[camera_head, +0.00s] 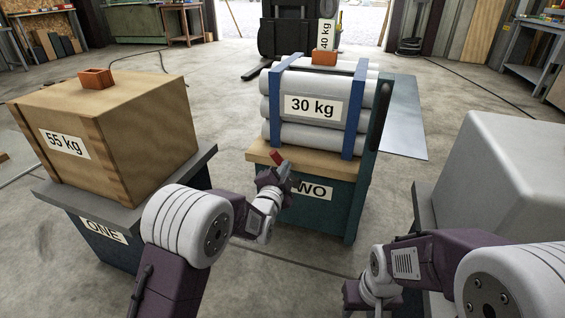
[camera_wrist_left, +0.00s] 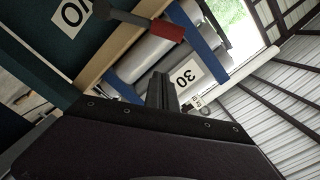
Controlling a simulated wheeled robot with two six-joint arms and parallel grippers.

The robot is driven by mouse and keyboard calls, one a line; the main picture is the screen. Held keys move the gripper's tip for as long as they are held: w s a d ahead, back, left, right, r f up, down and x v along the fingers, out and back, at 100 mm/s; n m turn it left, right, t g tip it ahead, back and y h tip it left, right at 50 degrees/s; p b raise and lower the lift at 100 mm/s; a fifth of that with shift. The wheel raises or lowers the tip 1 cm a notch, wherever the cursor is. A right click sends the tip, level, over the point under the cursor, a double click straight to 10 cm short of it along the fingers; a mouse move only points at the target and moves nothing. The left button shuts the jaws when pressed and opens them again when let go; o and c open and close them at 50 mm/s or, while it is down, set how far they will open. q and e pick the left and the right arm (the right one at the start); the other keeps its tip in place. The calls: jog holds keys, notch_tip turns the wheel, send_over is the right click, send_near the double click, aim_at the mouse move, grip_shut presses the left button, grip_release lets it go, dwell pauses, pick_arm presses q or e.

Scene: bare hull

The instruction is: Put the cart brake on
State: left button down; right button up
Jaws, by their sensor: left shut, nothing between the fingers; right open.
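The teal cart marked TWO (camera_head: 330,205) stands in the middle and carries grey rolls labelled 30 kg. In the left wrist view the red grip (camera_wrist_left: 158,29) sits at the end of a dark lever arm. My left gripper (camera_head: 282,173) is shut and empty, just beside the lever in the head view. In the wrist view its fingers (camera_wrist_left: 160,88) are apart from the red grip. My right gripper (camera_head: 356,296) is open, low at the bottom, partly hidden by its own wrist.
Cart ONE (camera_head: 105,232) with a 55 kg wooden crate (camera_head: 115,125) stands at left. A cart with a grey covered load (camera_head: 505,175) is at right. A forklift (camera_head: 290,38) stands behind. Bare floor lies between the carts.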

pick_arm(q)
jog(key=w+f+p, duration=0.2)
jog(key=w+p, duration=0.1)
jog(key=w, duration=0.6)
jog(key=shift+a+f+p, duration=0.2)
jog(key=shift+a+p, duration=0.15)
jog(key=shift+a, duration=0.05)
jog(key=shift+w, duration=0.1)
